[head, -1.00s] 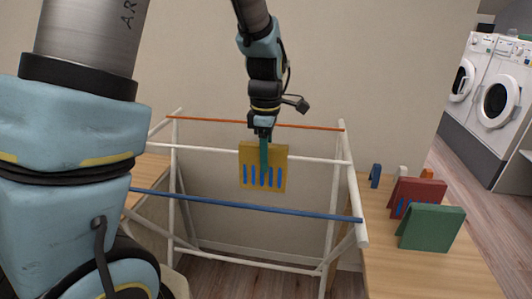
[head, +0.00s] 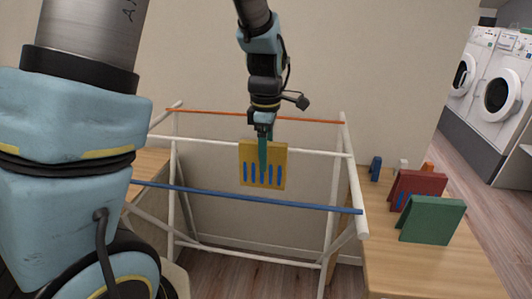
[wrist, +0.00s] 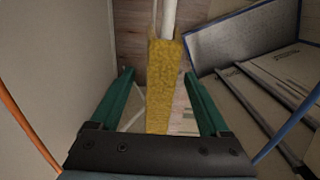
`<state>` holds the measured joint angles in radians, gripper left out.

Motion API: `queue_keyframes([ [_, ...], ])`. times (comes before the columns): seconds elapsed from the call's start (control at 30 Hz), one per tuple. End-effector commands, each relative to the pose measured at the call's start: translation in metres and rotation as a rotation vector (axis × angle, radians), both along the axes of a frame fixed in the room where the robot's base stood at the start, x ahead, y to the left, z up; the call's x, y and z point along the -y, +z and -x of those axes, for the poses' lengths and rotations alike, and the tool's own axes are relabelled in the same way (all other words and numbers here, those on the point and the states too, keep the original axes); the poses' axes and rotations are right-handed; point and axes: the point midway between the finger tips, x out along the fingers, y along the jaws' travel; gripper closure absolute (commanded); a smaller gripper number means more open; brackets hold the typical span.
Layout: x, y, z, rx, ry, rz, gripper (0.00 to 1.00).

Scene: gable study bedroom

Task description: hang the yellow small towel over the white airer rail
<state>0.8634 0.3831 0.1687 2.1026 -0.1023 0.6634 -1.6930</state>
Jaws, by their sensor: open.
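The yellow small towel (head: 248,178), with blue stripes near its lower edge, hangs over the white airer rail (head: 315,156), the middle of three rails. In the wrist view the towel (wrist: 160,85) is a narrow folded strip seen from above, with the white rail (wrist: 169,15) coming out beyond it. My gripper (head: 264,165) is at the towel from above. In the wrist view its green fingers (wrist: 158,75) stand open, one on each side of the towel, with gaps to it. The towel's far side is hidden in the head view.
The orange rail (head: 215,114) runs behind and the blue rail (head: 215,196) in front. A wooden table (head: 400,270) at right holds a green folded cloth (head: 433,220), a red one (head: 418,188) and small coloured items. Washing machines (head: 500,95) stand farther right.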

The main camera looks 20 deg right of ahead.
Motion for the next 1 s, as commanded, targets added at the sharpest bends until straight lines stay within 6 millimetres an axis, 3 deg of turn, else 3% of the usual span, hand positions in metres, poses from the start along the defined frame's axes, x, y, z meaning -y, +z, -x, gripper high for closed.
queue_keyframes([
  [0.17,0.001,0.010,-0.001,0.002,0.000,0.002,0.20],
  [0.6,0.001,0.090,-0.001,0.003,0.000,0.004,0.20],
  [0.8,0.000,0.106,0.000,0.001,0.000,0.000,0.20],
  [1.0,0.000,0.108,0.000,0.000,0.000,0.000,0.20],
])
